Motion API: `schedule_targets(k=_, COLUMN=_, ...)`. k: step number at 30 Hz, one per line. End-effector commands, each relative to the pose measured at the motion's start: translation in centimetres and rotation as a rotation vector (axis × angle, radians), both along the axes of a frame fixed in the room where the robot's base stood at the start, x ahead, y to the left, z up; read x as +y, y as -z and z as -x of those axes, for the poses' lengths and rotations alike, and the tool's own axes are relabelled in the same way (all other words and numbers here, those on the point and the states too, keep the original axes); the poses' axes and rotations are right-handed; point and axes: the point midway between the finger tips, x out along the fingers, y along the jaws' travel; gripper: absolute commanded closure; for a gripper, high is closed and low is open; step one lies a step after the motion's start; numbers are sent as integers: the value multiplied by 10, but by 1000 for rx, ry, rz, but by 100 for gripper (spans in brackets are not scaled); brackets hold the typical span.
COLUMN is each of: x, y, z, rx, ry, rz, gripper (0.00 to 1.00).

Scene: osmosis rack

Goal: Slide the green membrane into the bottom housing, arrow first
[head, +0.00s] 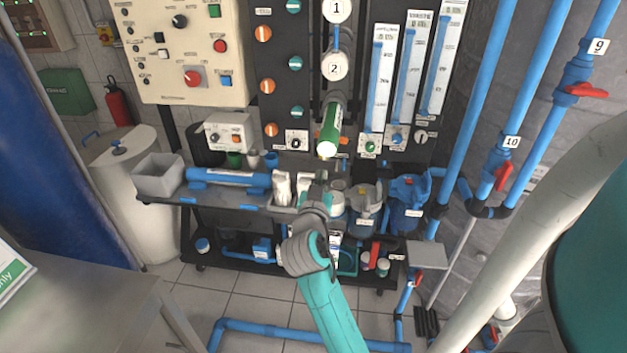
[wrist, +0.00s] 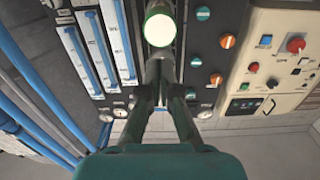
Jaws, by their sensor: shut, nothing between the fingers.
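The green membrane (head: 331,125) sticks out from the dark rack toward me, below the round white caps marked 1 (head: 337,10) and 2 (head: 335,66). Its pale near end faces me, and it also shows in the wrist view (wrist: 160,30). Its far end lies in toward the rack, where the bottom housing's opening is hidden behind it. How deep it sits and the arrow on it cannot be made out. My gripper (head: 319,178) is shut and empty, just below the membrane's near end in the head view. In the wrist view its fingertips (wrist: 160,66) are together, close to that end.
Flow tubes (head: 408,75) stand right of the housings; knobs and a control box (head: 190,50) are left. Below is a bench with a grey bin (head: 160,176), a blue cylinder (head: 228,178) and several jars. Blue pipes (head: 480,110) run along the right.

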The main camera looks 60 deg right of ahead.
Motion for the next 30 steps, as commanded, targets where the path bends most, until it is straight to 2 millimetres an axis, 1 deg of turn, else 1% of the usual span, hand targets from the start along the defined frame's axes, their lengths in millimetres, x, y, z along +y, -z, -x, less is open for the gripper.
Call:
schedule_targets(k=21, x=-63, y=0, z=-26, rx=1, ry=-2, rz=-1, gripper=100)
schedule_targets(k=24, x=-70, y=0, z=-29, rx=1, ry=-2, rz=0, gripper=100)
schedule_targets(k=30, x=-78, y=1, z=-33, rx=2, ry=-3, rz=0, gripper=100)
